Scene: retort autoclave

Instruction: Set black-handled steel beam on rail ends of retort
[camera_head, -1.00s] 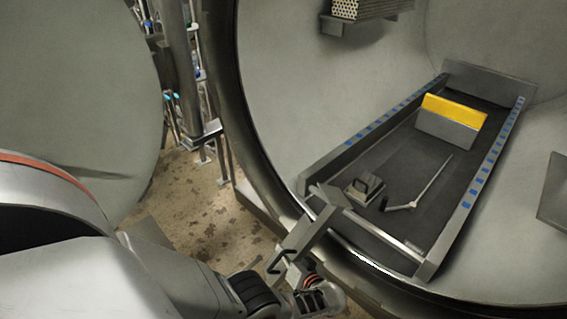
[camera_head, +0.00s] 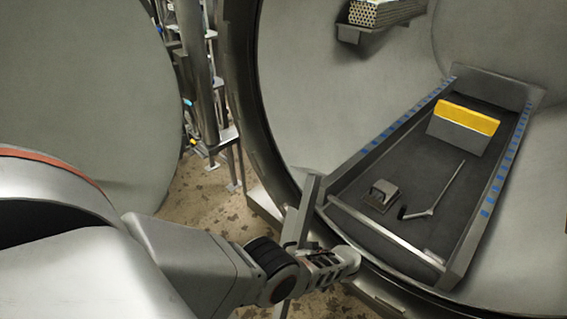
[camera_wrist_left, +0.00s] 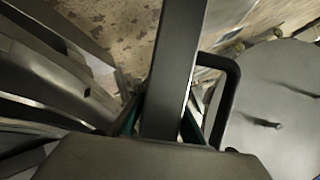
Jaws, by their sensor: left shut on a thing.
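My left gripper (camera_head: 304,255) is shut on the steel beam (camera_head: 302,208), in front of the retort mouth and left of the rails' near ends. The beam stands steeply in the head view. In the left wrist view the beam (camera_wrist_left: 174,75) runs between the fingers, with its black handle (camera_wrist_left: 232,95) beside it on the right. The handle is hard to make out in the head view. Inside the retort, the left rail (camera_head: 384,140) and right rail (camera_head: 497,182) carry blue marks; a bar (camera_head: 385,230) spans their near ends. My right gripper is out of view.
Between the rails lie a small metal block (camera_head: 382,193), a thin rod (camera_head: 447,189) and a yellow-topped plate (camera_head: 462,130). A tube bundle (camera_head: 387,12) sits on a wall shelf. The retort rim (camera_head: 243,105) is close to the beam. Frames and pipes stand at left.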

